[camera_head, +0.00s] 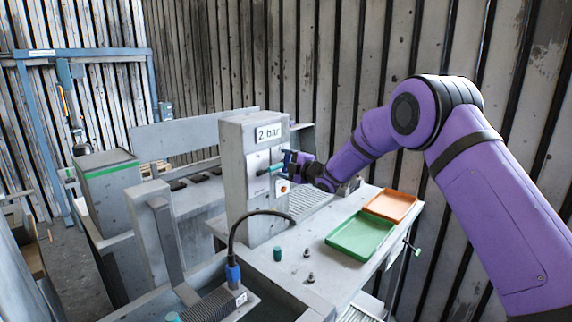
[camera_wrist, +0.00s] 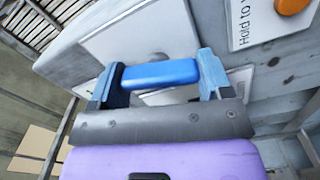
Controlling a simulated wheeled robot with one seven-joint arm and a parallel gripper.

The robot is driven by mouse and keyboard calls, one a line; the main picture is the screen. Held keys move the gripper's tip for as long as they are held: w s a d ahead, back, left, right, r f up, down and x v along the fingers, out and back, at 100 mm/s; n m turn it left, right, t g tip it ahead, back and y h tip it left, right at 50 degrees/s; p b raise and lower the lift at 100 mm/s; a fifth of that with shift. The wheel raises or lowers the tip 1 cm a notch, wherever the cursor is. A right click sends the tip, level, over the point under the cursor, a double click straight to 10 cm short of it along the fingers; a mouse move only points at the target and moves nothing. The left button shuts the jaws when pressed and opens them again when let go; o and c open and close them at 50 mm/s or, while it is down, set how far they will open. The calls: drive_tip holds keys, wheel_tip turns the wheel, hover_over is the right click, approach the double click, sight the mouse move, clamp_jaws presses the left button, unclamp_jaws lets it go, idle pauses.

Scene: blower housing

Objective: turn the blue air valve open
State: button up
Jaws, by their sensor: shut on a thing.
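The blue air valve's handle (camera_wrist: 160,73) is a rounded blue bar in front of a pale plate in the wrist view. It lies between the two blue fingers of my gripper (camera_wrist: 159,78), which is shut on it end to end. The bar runs nearly level across the wrist picture, tilted slightly. In the head view my gripper (camera_head: 288,161) is at the front panel of the grey cabinet (camera_head: 246,202) marked "2 bar". There my fingers hide most of the handle.
An orange button (camera_wrist: 290,5) and a "Hold to" label (camera_wrist: 262,22) are close at the right in the wrist view. A green tray (camera_head: 361,235) and an orange tray (camera_head: 390,205) lie on the bench. A black cable (camera_head: 235,226) arches before the cabinet.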

drive_tip(key=shift+f+n, duration=0.15)
drive_tip(key=shift+n, duration=1.35)
drive_tip(key=o, duration=0.9)
drive_tip(key=shift+d, duration=0.15)
drive_tip(key=v, duration=1)
drive_tip(key=shift+s+d, duration=0.2)
drive_tip(key=shift+s, duration=0.1)
